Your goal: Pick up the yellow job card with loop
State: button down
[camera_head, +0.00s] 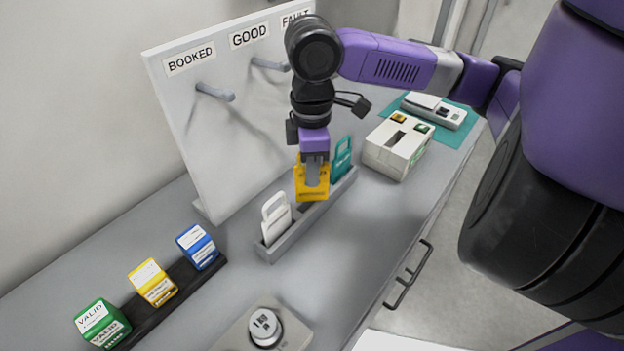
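The yellow job card (312,195) stands upright in the grey rack (322,208), between the white card (275,218) and the teal card (342,160). Its upper part, where the loop would be, is mostly hidden behind my gripper. My gripper (312,182) points down right at the yellow card, and a grey finger overlaps its upper middle. From this view I cannot tell whether the fingers are apart or closed on the card. The white and teal cards each have a loop on top.
Behind the rack, a white board (225,115) has pegs under BOOKED and GOOD labels; a FAULT label is partly hidden. A slotted white box (398,148) stands right. Green, yellow (152,283) and blue blocks sit on a dark strip at front left. Table (345,250) right of the rack is clear.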

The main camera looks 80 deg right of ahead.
jog(key=shift+r, duration=0.1)
dwell(0.3)
notch_tip(320, 180, up, 20)
jog(key=shift+p, duration=0.45)
dwell(1.0)
